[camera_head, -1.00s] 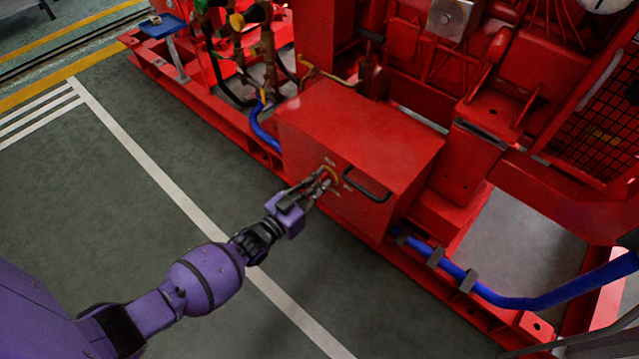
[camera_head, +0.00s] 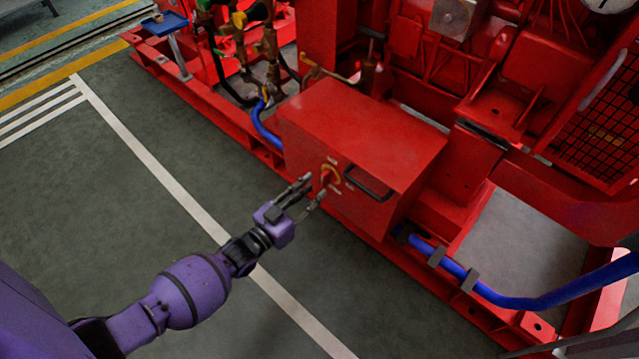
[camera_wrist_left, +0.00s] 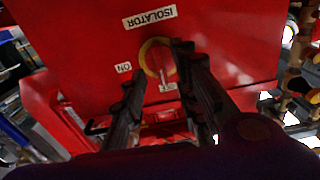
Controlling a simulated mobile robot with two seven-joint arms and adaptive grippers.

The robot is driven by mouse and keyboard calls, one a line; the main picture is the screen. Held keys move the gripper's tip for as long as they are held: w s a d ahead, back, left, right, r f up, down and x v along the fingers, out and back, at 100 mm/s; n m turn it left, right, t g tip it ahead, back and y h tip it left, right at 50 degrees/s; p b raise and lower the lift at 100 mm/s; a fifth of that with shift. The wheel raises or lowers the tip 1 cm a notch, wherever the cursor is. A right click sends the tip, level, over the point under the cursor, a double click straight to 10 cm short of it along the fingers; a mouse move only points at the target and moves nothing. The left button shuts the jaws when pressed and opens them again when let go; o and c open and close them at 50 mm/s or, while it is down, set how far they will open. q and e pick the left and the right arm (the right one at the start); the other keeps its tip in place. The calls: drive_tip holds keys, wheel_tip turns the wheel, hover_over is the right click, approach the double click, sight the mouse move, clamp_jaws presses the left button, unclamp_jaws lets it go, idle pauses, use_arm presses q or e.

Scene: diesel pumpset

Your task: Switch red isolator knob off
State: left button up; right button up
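The red isolator knob (camera_head: 329,176) sits in a yellow ring on the front face of a red box (camera_head: 365,135). In the left wrist view the knob (camera_wrist_left: 161,66) shows between my fingers. Its handle seems to point towards the lower label (camera_wrist_left: 168,87), which is partly hidden and hard to read. An "ON" label (camera_wrist_left: 124,68) lies to the left of the ring and an "ISOLATOR" label (camera_wrist_left: 150,16) above it. My left gripper (camera_head: 314,186) is open and empty, its fingertips a little short of the knob. My right gripper is not in view.
A black bar handle (camera_head: 368,186) sticks out of the box just right of the knob. Blue hoses (camera_head: 500,298) run along the red base frame. Red pump machinery stands behind the box. The grey floor (camera_head: 150,220) in front is clear.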

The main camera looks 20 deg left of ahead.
use_arm(q)
drive_tip(key=v, duration=0.8)
